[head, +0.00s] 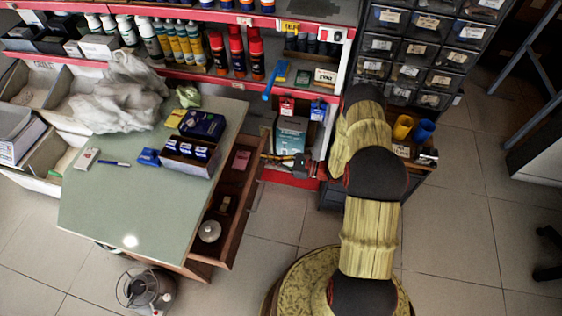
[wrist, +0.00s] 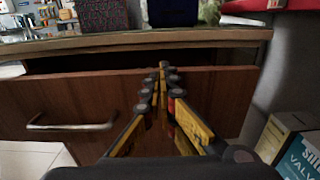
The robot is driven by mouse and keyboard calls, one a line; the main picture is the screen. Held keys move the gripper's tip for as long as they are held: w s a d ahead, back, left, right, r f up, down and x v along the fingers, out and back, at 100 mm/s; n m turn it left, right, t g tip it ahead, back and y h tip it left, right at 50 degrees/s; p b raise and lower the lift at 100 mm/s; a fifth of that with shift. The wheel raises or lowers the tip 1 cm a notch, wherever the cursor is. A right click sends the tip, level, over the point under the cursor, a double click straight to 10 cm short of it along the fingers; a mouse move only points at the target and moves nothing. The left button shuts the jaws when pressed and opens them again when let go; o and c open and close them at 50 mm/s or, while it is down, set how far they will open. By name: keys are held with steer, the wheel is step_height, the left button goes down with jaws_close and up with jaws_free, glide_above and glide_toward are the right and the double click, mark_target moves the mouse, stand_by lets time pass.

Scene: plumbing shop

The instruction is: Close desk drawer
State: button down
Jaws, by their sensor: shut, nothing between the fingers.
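The desk (head: 125,200) has a pale green top and stands at the left in the head view. Its brown wooden drawer (head: 246,212) is pulled out on the right side, with a round white thing and small items inside. In the wrist view the drawer front (wrist: 90,92) fills the middle, and its metal handle (wrist: 70,125) is at the left. My gripper (head: 268,157) is near the far end of the drawer front. In the wrist view my gripper (wrist: 162,70) is shut and empty, its tips at the front's upper edge; I cannot tell if they touch.
Boxes (head: 190,155), a pen and a crumpled bag (head: 118,95) lie on the desk. Red shelves (head: 190,72) with bottles stand behind, and a teal-and-white box (head: 291,135) sits on a low shelf near my gripper. A small stove (head: 145,290) is on the floor.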

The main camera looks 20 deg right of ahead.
steer(key=x, duration=1.1)
steer(key=shift+w+a+b, duration=0.1)
steer(key=shift+a+b, duration=0.05)
steer(key=shift+b, duration=0.15)
